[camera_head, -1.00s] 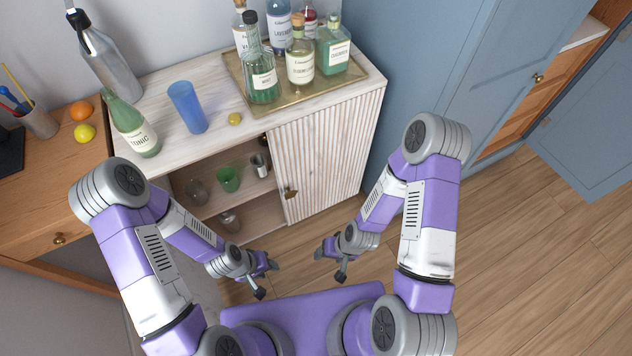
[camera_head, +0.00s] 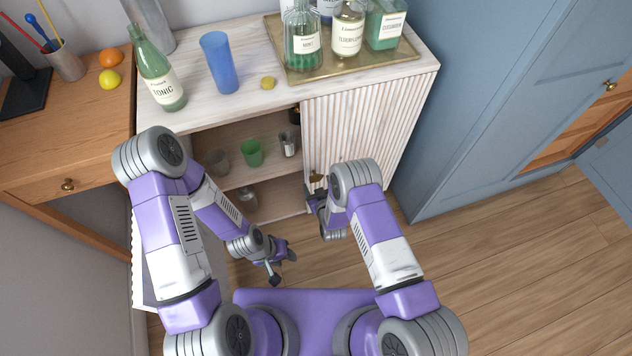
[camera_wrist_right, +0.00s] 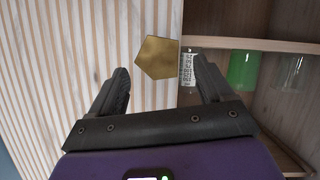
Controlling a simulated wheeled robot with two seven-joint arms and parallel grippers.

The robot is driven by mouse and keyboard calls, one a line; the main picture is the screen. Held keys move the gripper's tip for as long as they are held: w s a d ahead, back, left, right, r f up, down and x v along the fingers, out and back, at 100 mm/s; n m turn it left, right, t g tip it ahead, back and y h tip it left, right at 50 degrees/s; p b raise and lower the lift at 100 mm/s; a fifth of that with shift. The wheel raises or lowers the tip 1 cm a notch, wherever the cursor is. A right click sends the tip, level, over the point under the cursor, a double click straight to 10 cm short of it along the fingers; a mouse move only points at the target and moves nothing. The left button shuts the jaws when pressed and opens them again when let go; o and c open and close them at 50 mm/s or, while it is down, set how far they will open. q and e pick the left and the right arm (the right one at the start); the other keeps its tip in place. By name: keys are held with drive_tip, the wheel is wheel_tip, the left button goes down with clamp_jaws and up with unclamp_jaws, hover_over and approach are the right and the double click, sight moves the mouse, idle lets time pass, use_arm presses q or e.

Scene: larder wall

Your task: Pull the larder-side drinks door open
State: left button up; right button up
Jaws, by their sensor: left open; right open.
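The larder-side drinks door (camera_head: 370,135) is the pale fluted panel at the right of the drinks cabinet, beside the blue larder. It looks shut. Its brass knob (camera_head: 316,179) sits near its left edge, and shows in the right wrist view as a faceted brass piece (camera_wrist_right: 158,58). My right gripper (camera_head: 313,196) is at the knob, partly hidden by its own arm. In the right wrist view its open fingers (camera_wrist_right: 163,75) stand either side of the knob, apart from it. My left gripper (camera_head: 282,266) is open and empty, low in front of the cabinet.
The cabinet's left half is open, with glasses and a green cup (camera_head: 252,152) on its shelves. An open door panel (camera_head: 147,275) stands at lower left, behind my left arm. A bottle tray (camera_head: 355,68), blue tumbler (camera_head: 219,62) and tonic bottle (camera_head: 158,75) stand on top.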

sight(315, 178)
drive_tip(key=shift+b+x, duration=0.55)
drive_tip(key=shift+x, duration=1.3)
